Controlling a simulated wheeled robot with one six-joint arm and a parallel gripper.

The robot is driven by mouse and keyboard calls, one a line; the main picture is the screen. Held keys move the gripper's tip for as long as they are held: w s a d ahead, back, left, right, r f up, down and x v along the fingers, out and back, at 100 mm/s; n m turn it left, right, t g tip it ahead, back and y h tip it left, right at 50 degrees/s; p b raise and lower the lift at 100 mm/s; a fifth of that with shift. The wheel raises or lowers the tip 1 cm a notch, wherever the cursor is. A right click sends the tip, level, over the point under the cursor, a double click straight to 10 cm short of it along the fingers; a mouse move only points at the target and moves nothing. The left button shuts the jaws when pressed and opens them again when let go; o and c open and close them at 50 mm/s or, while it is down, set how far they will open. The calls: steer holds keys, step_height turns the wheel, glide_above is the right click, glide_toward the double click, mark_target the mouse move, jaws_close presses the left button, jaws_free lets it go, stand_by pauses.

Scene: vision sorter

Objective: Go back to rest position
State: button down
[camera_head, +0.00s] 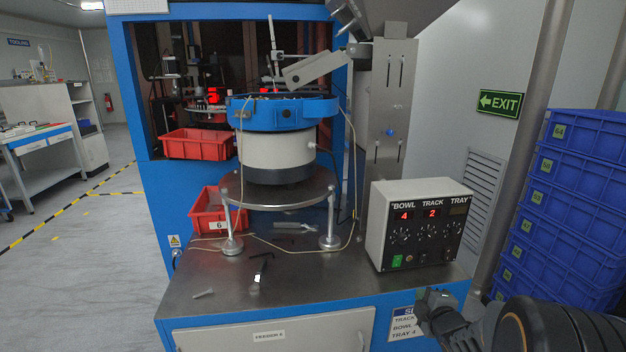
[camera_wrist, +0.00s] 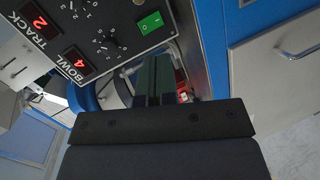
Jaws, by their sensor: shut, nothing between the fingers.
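My gripper (camera_head: 436,299) is at the lower right of the head view, in front of the cabinet's front edge and below the control box. In the wrist view my gripper (camera_wrist: 153,88) points up the picture, its dark fingers together with nothing between them. The control box (camera_head: 425,228) stands on the metal worktop, with red displays reading 4 under BOWL and 2 under TRACK. Its panel (camera_wrist: 110,35) also shows in the wrist view, close to the fingers, with a green switch (camera_wrist: 150,23). I see no contact between the gripper and the box.
A blue-rimmed bowl feeder (camera_head: 280,112) stands on a round plate on the worktop (camera_head: 300,285). A red bin (camera_head: 207,212) and small loose parts lie near it. Blue crates (camera_head: 570,200) are stacked at the right. Floor (camera_head: 75,290) at the left is clear.

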steer(key=s+a+r+m+g+h+p, duration=0.1)
steer(key=s+a+r+m+g+p, duration=0.1)
steer(key=r+m+p, duration=0.35)
steer(key=s+a+r+m+g+h+p, duration=0.1)
steer(key=s+a+r+m+g+p, duration=0.15)
steer(key=r, duration=0.55)
steer(key=s+a+r+m+g+y+p, duration=0.2)
steer(key=s+a+r+m+g+p, duration=0.4)
steer(key=s+r+p, duration=0.4)
steer(key=s+a+r+m, duration=0.1)
steer(key=s+a, duration=0.1)
steer(key=s, duration=0.1)
steer(key=shift+s+a+m+g, duration=0.3)
steer(key=shift+s+a+g, duration=0.05)
steer(key=shift+s+a, duration=0.05)
